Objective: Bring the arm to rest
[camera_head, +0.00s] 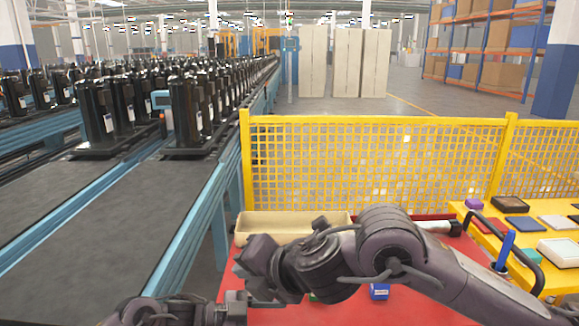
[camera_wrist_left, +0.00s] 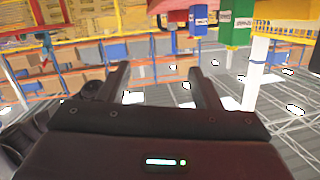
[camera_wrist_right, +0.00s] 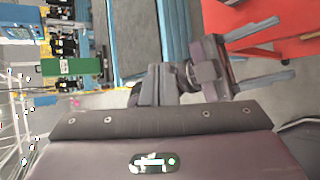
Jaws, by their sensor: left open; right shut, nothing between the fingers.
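My right arm comes in from the right over the red table (camera_head: 400,305) and bends toward the left. Its gripper (camera_head: 243,270) is near the table's left edge. In the right wrist view the fingers of this right gripper (camera_wrist_right: 158,82) are together with nothing between them. My left arm shows low at the bottom left of the head view, with its gripper (camera_head: 238,305) partly cut off close below the right one. In the left wrist view the left gripper's fingers (camera_wrist_left: 162,82) stand wide apart and empty. Both wrist views are strongly tilted.
A beige bin (camera_head: 290,222) stands at the table's back left. A small blue item (camera_head: 379,291) lies under my right arm. A yellow table (camera_head: 490,240) with several items is at right. A yellow mesh fence (camera_head: 375,160) stands behind; a conveyor (camera_head: 185,205) carries black compressors (camera_head: 190,115).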

